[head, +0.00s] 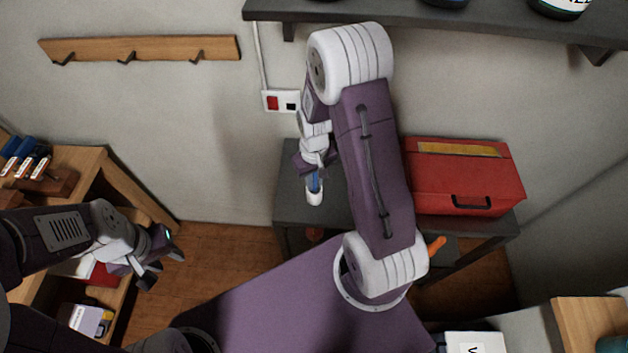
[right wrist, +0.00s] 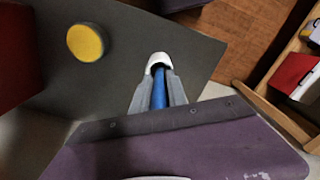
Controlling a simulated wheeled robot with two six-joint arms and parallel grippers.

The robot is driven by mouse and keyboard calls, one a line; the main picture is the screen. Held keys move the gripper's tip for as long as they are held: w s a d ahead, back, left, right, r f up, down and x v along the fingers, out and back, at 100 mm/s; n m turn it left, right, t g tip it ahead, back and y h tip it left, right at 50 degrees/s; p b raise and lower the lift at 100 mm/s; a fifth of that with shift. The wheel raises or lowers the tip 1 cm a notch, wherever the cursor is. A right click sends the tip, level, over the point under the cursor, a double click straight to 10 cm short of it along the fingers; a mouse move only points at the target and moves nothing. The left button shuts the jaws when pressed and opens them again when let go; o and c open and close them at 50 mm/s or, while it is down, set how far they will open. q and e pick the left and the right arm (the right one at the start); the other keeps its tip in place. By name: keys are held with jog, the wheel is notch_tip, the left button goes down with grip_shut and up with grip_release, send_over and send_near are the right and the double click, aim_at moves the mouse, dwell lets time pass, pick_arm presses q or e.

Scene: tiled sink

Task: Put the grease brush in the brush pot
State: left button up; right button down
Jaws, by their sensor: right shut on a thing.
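My right gripper (head: 314,172) is over the grey table (head: 290,205) and points down. In the right wrist view its two grey fingers (right wrist: 157,88) are shut on a slim blue handle, the likely grease brush (right wrist: 158,98). The blue handle (head: 316,183) runs into a white, rounded, cup-like piece (head: 314,198), which also shows beyond the fingertips in the wrist view (right wrist: 159,59). I cannot tell whether this piece is the brush pot or the brush's own end, nor whether it touches the table. My left gripper (head: 164,266) is open and empty at the lower left.
A red toolbox (head: 466,190) stands on the right of the table. A round yellow-topped thing (right wrist: 86,42) is on the tabletop. A wooden shelf unit (head: 85,160) is at the left, and a dark wall shelf (head: 480,22) hangs above. The table's left part is otherwise clear.

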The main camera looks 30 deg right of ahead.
jog(key=shift+f, duration=0.45)
jog(key=shift+d+f, duration=0.1)
jog(key=shift+d, duration=0.05)
jog(key=shift+w, duration=0.1)
jog(key=shift+f, duration=0.15)
jog(key=c, duration=1.3)
grip_release()
